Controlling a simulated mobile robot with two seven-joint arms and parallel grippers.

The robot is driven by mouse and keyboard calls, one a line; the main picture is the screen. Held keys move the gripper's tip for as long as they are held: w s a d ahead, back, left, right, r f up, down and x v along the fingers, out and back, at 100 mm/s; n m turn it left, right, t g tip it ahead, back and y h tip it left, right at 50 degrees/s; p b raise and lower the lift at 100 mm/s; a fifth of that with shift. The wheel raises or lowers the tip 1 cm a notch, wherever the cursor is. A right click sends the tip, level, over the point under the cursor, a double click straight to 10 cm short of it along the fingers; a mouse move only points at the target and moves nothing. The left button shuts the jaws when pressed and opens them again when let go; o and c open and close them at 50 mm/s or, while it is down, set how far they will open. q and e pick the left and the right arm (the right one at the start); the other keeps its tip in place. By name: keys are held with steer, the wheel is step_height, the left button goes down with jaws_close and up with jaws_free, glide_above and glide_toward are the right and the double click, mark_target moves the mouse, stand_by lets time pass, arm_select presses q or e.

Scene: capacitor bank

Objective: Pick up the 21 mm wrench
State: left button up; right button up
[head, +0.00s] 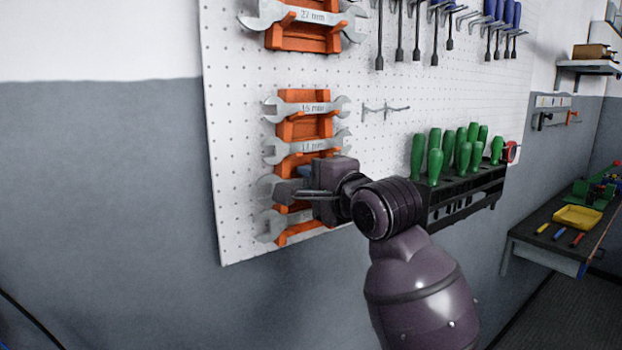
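Several steel open-ended wrenches rest flat on orange holders on the white pegboard in the head view. The top one (306,16) reads 27 mm. Lower down, one wrench (312,107) seems to read 19 mm, and the wrench below it (312,146) seems to read 17 mm. No label reading 21 mm is legible. My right gripper (290,192) is at the lower part of the lower holder, in front of the two lowest wrenches and hiding their middles and labels. I cannot tell whether its fingers are open or hold anything. My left gripper is not in view.
An orange holder (291,101) carries the lower wrenches. An empty pair of hooks (385,110) is to its right. Green-handled screwdrivers (463,152) stand in a black rack (465,196) close to my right arm. A workbench with a yellow tray (577,218) is far right.

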jaws_close()
